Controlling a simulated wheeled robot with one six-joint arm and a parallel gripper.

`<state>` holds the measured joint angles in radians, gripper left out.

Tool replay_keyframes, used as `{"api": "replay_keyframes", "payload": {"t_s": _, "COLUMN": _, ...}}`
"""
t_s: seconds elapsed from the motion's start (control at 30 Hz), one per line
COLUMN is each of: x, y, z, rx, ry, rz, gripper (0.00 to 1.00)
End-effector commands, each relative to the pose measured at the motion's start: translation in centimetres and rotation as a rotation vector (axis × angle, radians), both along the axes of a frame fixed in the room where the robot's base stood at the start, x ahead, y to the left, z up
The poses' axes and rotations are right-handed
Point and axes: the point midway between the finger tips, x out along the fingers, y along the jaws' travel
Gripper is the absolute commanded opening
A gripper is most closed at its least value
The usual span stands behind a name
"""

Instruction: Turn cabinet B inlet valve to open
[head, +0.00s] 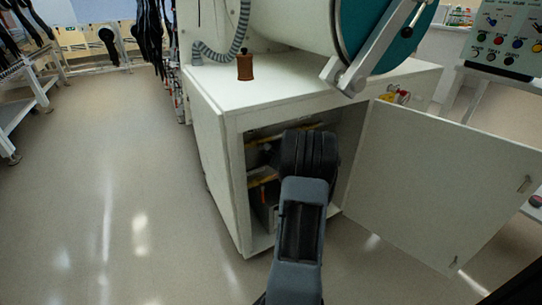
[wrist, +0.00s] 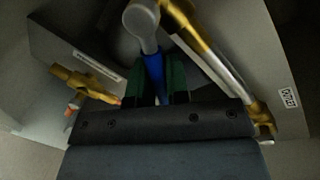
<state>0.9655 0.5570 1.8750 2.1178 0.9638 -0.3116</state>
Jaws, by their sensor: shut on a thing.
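In the wrist view, my gripper (wrist: 156,82) has its green-lined fingers on both sides of a blue lever handle (wrist: 153,68) and is shut on it. The handle joins a rounded grey metal head (wrist: 141,18) at the top. A brass and silver pipe (wrist: 222,72) runs down to the right beside it. In the head view, my arm reaches into the open white cabinet (head: 213,125) under the workbench top; my fingers and the handle are hidden there. No cabinet letter is readable, and I cannot tell the valve's setting.
The cabinet door (head: 440,175) stands wide open to the right of my arm. In the wrist view, another brass fitting (wrist: 85,84) lies close on the left, and a small label (wrist: 287,97) is at the right. A brown bottle (head: 245,66) stands on top. Floor at left is clear.

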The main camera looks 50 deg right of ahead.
Motion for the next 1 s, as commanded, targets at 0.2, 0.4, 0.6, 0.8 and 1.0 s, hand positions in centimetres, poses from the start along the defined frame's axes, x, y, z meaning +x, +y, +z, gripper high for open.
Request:
{"api": "replay_keyframes", "payload": {"t_s": 0.2, "x": -0.02, "y": 0.01, "z": 0.01, "rx": -0.007, "ry": 0.004, "rz": 0.001, "gripper": 0.0}}
{"api": "replay_keyframes", "payload": {"t_s": 0.4, "x": -0.02, "y": 0.02, "z": -0.01, "rx": -0.006, "ry": 0.004, "rz": 0.001, "gripper": 0.0}}
{"api": "replay_keyframes", "payload": {"t_s": 0.6, "x": -0.02, "y": 0.02, "z": 0.0, "rx": -0.005, "ry": 0.003, "rz": 0.001, "gripper": 0.32}}
{"api": "replay_keyframes", "payload": {"t_s": 0.8, "x": 0.01, "y": -0.04, "z": 0.08, "rx": -0.007, "ry": 0.001, "rz": 0.0, "gripper": 0.41}}
{"api": "replay_keyframes", "payload": {"t_s": 1.0, "x": 0.03, "y": -0.06, "z": 0.22, "rx": 0.008, "ry": -0.004, "rz": -0.002, "gripper": 0.41}}
